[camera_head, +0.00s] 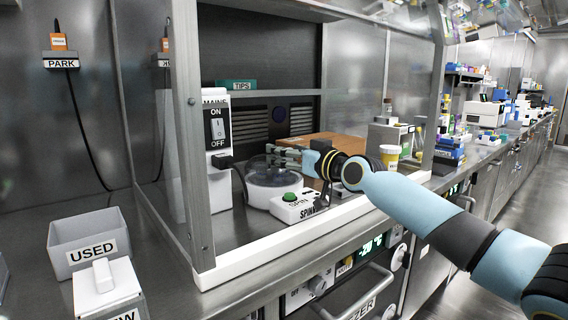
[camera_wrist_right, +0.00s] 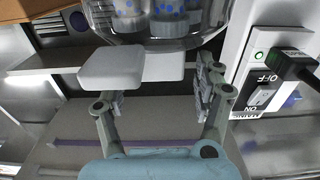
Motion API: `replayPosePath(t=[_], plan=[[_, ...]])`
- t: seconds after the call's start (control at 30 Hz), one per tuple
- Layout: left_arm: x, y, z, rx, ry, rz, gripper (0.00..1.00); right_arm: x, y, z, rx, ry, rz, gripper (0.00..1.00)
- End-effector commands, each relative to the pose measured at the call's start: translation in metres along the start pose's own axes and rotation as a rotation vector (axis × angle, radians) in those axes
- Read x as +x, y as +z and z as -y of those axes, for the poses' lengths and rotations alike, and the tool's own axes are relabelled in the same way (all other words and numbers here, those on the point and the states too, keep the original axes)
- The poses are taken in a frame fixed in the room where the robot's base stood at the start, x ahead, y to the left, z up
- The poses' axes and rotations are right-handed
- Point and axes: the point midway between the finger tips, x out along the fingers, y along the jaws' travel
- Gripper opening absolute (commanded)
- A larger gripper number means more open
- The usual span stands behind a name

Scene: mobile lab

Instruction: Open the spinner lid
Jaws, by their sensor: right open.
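The spinner (camera_head: 272,195) is a round white machine on the bench inside the clear-fronted hood, with a green button and a SPIN label on its front. Its clear domed lid (camera_head: 262,171) appears down over the base. In the right wrist view the clear lid (camera_wrist_right: 205,22) is at the top, with blue-dotted parts showing through it and a white tab-like piece (camera_wrist_right: 163,67) at its edge. My right gripper (camera_head: 279,154) is open at the lid's upper side. Its fingers (camera_wrist_right: 158,88) stand apart with nothing between them, below the white piece in that view. My left gripper is not in view.
A mains box (camera_head: 217,130) with a switch and plugged cable stands left of the spinner. The hood's post (camera_head: 190,130) and white sill (camera_head: 240,262) frame the opening. A brown box (camera_head: 322,142) and a yellow-labelled jar (camera_head: 390,155) are near my right arm. A USED bin (camera_head: 88,230) stands outside left.

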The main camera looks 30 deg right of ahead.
Motion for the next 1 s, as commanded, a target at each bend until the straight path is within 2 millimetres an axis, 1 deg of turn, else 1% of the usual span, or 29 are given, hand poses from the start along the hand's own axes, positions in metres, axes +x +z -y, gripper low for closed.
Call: replayPosePath(t=[0.03, 0.13, 0.43, 0.47, 0.9, 0.97, 1.0], plan=[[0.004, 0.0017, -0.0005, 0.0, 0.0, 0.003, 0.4, 0.0064, 0.0012, 0.0002, 0.002, 0.0, -0.001, 0.69], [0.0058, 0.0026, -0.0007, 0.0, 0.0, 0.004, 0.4, 0.0132, 0.0002, 0.0005, 0.002, -0.001, 0.0, 0.69], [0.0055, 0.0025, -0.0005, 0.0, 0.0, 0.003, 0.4, 0.0157, -0.0013, 0.0006, -0.001, -0.001, 0.001, 0.69], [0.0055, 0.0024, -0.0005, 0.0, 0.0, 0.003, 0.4, 0.0157, -0.0012, 0.0006, 0.0, -0.001, 0.001, 0.67], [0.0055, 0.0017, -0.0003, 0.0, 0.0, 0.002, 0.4, 0.0154, -0.0009, 0.0006, 0.0, -0.001, 0.001, 0.09], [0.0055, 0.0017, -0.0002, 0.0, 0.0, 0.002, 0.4, 0.0154, -0.0009, 0.0006, 0.0, -0.001, 0.001, 0.01], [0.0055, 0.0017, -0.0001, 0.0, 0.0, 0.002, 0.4, 0.0154, -0.0009, 0.0006, 0.0, -0.001, 0.001, 0.0]])
